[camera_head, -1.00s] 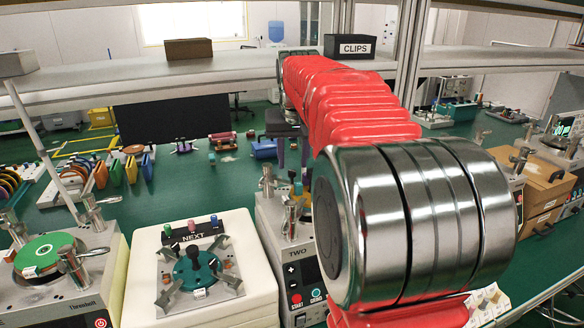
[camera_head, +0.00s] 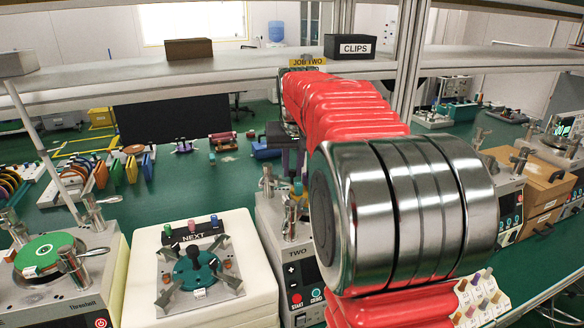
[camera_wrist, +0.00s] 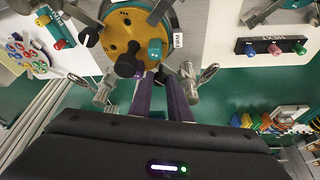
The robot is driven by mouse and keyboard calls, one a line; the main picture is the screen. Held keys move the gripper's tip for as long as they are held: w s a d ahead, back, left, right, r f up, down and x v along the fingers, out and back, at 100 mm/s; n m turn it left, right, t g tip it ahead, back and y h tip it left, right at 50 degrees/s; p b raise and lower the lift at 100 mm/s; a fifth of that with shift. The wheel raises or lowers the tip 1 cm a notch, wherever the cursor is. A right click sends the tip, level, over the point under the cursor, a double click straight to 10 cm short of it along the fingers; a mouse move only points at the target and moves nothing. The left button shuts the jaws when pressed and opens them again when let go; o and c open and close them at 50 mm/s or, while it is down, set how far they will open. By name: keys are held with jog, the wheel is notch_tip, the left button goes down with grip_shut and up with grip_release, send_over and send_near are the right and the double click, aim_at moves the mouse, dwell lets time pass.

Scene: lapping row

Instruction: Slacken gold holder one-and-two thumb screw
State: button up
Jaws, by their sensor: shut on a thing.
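The gold holder (camera_wrist: 118,32) is a round disc with a black knob (camera_wrist: 127,64) standing up from it. A teal thumb screw (camera_wrist: 155,50) is near the disc's lower right edge, by a small white tag (camera_wrist: 178,39). My gripper (camera_wrist: 158,76) has purple fingers that reach up to the teal screw and are shut on it; the exact contact is hard to see. In the head view my gripper's dark body and purple fingers show beyond station TWO (camera_head: 299,252), and my red-sleeved arm hides most of the holder there.
Metal clamp levers (camera_wrist: 189,84) stand close on both sides of my fingers. A white NEXT stand (camera_head: 150,250) carries a teal holder (camera_head: 196,268) to the left. A machine with a green disc (camera_head: 45,252) is farther left. A shelf (camera_head: 130,88) crosses above the bench.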

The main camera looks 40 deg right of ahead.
jog(key=shift+a, duration=0.1)
grip_shut()
jog(key=shift+n, duration=0.3)
jog(key=n, duration=0.1)
jog(key=n+y, duration=0.1)
jog(key=n, duration=0.1)
jog(key=shift+s+d+y, duration=0.1)
jog(key=shift+d+y, duration=0.2)
jog(key=shift+d, duration=0.1)
jog(key=n, duration=0.1)
jog(key=n+y, duration=0.1)
jog(key=n, duration=0.3)
jog(key=shift+d+y, duration=0.3)
jog(key=shift+y, duration=0.1)
jog(key=n, duration=0.1)
jog(key=n+y, duration=0.1)
jog(key=n, duration=0.2)
jog(key=shift+w+d+n+y, duration=0.2)
jog(key=shift+d+n+y, duration=0.05)
jog(key=shift+n+y, duration=0.05)
jog(key=n+g, duration=0.1)
jog(key=n, duration=0.1)
jog(key=n+y, duration=0.1)
jog(key=n, duration=0.1)
jog(key=shift+w+d+n+g, duration=0.1)
jog(key=shift+w+n+g, duration=0.1)
jog(key=shift+n+g, duration=0.2)
jog(key=o, duration=0.7)
grip_release()
jog(key=shift+c, duration=0.2)
